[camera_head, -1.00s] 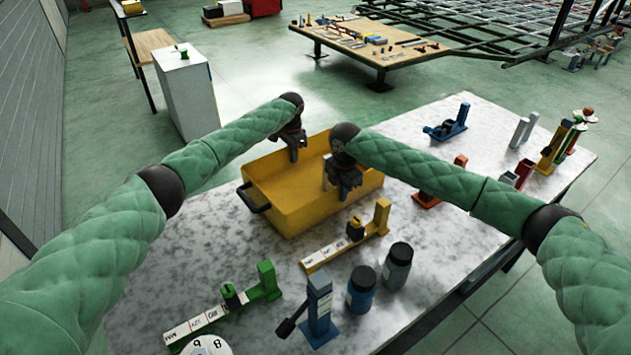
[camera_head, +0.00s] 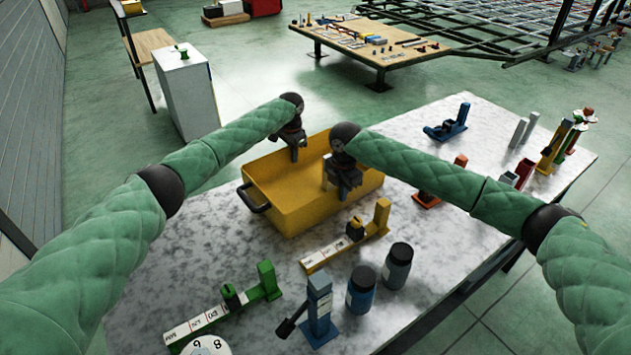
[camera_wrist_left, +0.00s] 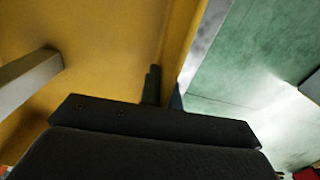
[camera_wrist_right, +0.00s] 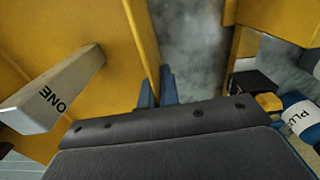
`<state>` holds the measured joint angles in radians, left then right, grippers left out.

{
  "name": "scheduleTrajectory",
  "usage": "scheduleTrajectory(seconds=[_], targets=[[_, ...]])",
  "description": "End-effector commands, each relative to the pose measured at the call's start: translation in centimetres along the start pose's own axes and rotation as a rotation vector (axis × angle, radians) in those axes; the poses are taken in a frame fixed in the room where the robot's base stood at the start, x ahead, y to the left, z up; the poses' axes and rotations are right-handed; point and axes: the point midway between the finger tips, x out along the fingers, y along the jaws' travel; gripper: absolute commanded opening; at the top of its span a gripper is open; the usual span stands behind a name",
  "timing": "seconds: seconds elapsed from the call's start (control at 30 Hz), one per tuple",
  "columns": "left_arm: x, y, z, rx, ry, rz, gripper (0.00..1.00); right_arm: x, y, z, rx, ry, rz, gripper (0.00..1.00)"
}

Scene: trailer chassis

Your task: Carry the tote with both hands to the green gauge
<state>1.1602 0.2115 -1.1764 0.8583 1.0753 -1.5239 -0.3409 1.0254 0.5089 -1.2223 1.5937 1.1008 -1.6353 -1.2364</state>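The yellow tote (camera_head: 280,217) stands on the speckled table, with a dark handle at its left end. My left gripper (camera_head: 295,152) is at its far long wall, with its fingers close on both sides of that wall in the left wrist view (camera_wrist_left: 163,92). My right gripper (camera_head: 338,190) is at the near long wall, its fingers closed around the rim in the right wrist view (camera_wrist_right: 157,92). A green gauge (camera_head: 268,279) with a white scale strip stands on the table, in front and to the left of the tote.
A white dial (camera_head: 208,346) is at the bottom edge. The tabletop left of the tote is clear. A white cabinet (camera_head: 187,95) stands behind.

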Motion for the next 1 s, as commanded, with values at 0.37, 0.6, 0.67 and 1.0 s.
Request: scheduleTrajectory(seconds=[0.37,0.6,0.67,1.0], targets=[[-1.7,-0.1,0.0,-0.002,0.001,-0.001,0.00,-1.6,0.0,0.0,0.000,0.000,0.000,0.00],[-3.5,-0.1,0.0,-0.002,0.001,-0.001,0.00,-3.5,0.0,0.0,0.000,0.000,-0.001,0.00],[-4.0,-0.1,0.0,-0.002,0.001,-0.001,0.00,-3.9,0.0,0.0,0.000,0.000,-0.001,0.00],[-5.1,-0.1,0.1,-0.002,0.001,-0.001,0.00,-5.0,0.0,0.0,0.000,0.000,-0.001,0.00]])
